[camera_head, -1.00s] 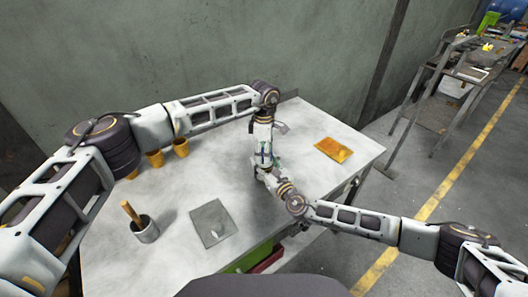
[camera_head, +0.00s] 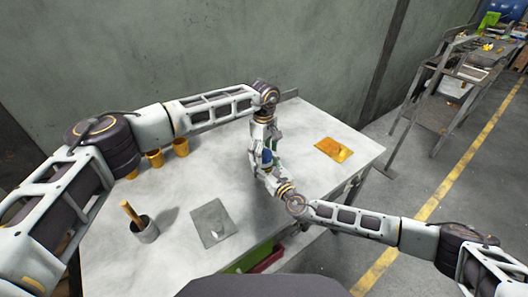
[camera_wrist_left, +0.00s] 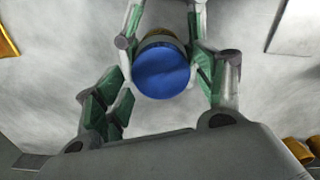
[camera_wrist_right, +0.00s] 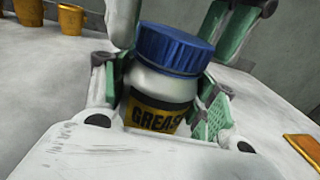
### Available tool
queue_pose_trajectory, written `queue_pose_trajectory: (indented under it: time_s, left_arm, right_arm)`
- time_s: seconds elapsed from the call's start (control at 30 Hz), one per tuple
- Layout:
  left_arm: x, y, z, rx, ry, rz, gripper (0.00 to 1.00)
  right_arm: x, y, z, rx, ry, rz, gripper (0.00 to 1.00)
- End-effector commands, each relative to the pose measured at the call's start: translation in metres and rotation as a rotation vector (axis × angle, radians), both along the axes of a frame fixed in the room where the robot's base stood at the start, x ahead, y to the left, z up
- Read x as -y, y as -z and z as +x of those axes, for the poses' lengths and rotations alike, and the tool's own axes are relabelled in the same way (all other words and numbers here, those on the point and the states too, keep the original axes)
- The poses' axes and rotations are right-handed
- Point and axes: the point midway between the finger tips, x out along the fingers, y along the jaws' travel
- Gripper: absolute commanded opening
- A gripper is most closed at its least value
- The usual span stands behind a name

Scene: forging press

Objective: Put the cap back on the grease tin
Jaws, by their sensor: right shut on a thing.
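The grease tin (camera_wrist_right: 160,105) is a white jar with a black and yellow label, upright between the fingers of my right gripper (camera_wrist_right: 160,112), which is shut on it. The blue cap (camera_wrist_right: 172,48) sits on top of the tin; I cannot tell how tightly. In the left wrist view the cap (camera_wrist_left: 162,72) shows from above. My left gripper (camera_head: 265,152) is above the tin, with its fingers spread on both sides of the cap and gaps between. In the head view the arms hide most of the tin, and a bit of blue cap shows.
An orange tray (camera_head: 333,149) is at the right. The table (camera_head: 200,180) is otherwise mostly clear.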

Motion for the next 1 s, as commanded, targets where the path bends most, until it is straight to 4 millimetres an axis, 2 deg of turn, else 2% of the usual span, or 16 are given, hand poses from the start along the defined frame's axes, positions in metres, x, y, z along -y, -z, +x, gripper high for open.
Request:
queue_pose_trajectory:
  time_s: [0.37, 0.8, 1.0]
  left_arm:
    - [0.001, -0.002, -0.001, -0.002, 0.001, -0.001, 0.74]
    - [0.001, -0.037, -0.001, -0.002, 0.001, -0.001, 0.74]
    - [0.001, -0.044, -0.002, -0.004, 0.001, 0.000, 0.74]
  right_arm:
    - [0.000, 0.000, 0.000, -0.001, 0.000, 0.000, 0.00]
    - [0.000, 0.000, 0.000, -0.001, 0.000, 0.000, 0.00]
    - [0.000, 0.000, 0.000, -0.001, 0.000, 0.000, 0.00]
